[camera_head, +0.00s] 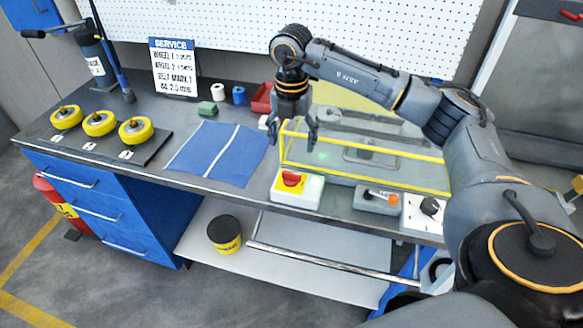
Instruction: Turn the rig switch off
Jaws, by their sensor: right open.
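A white switch box (283,198) with a red rotary knob (291,180) on a yellow plate stands at the bench's front edge. My right gripper (292,133) points down above and behind the switch box, at the rig's left end. Its fingers are apart with nothing between them, and it appears clear of the knob. My left gripper is out of view.
A grey box with an orange-tipped lever (377,198) and a white box with a black knob (428,210) stand to the right. A blue mat (216,152) and several yellow wheels lie left. A service sign (173,67) stands behind. My right arm covers the bench's right end.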

